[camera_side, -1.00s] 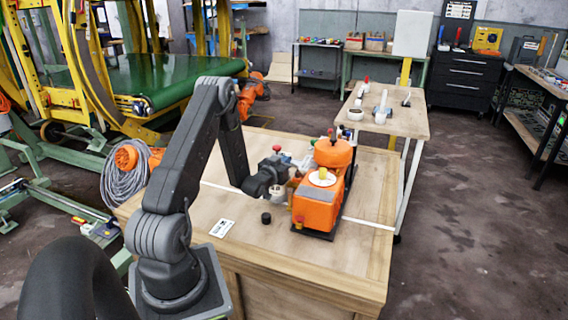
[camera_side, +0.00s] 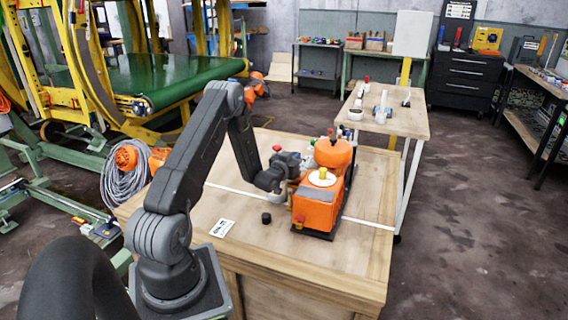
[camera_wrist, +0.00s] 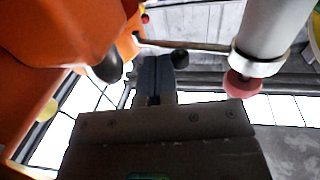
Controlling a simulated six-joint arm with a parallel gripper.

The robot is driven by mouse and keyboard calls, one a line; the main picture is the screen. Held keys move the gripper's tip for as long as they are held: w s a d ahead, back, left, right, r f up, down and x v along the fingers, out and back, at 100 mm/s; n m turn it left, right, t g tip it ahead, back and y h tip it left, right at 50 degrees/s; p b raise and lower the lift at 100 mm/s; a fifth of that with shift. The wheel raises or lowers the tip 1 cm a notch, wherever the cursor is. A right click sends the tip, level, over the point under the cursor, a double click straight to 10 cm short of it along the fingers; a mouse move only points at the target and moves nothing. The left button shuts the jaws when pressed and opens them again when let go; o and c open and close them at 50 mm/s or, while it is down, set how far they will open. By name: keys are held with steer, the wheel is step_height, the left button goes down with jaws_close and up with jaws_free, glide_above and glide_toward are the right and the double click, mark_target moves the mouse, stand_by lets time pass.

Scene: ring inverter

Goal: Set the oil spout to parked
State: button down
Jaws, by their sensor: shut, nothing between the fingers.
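The orange machine (camera_side: 316,208) stands on the wooden bench, with a rounded orange tank (camera_side: 333,153) behind it and a white disc with a yellow knob on top. My gripper (camera_side: 288,187) is low at the machine's left side, its fingertips hard to make out there. In the wrist view my gripper (camera_wrist: 158,68) is shut and empty, with a black ball (camera_wrist: 180,58) close beside its tips; contact is unclear. A thin rod (camera_wrist: 185,44) runs from the orange body toward a pale cylinder (camera_wrist: 275,30) with a pinkish-red end. I cannot tell for certain which part is the oil spout.
A small black cylinder (camera_side: 266,218) and a white printed card (camera_side: 222,228) lie on the bench (camera_side: 345,260). Small bottles stand behind the machine. The front right of the bench is clear. A narrow side table (camera_side: 410,122) stands behind.

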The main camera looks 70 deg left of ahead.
steer(key=shift+w+a+n+g+y, duration=0.75)
steer(key=shift+w+a+g+y, duration=0.1)
steer(key=shift+a, duration=0.2)
steer(key=shift+w+a+n+g+y, duration=0.75)
steer(key=shift+a+y, duration=0.1)
steer(key=shift+a, duration=0.15)
steer(key=shift+s+d, duration=0.1)
steer(key=shift+s, duration=0.05)
steer(key=v, duration=1.3)
steer(key=shift+s+d, duration=0.15)
steer(key=shift+d, duration=0.05)
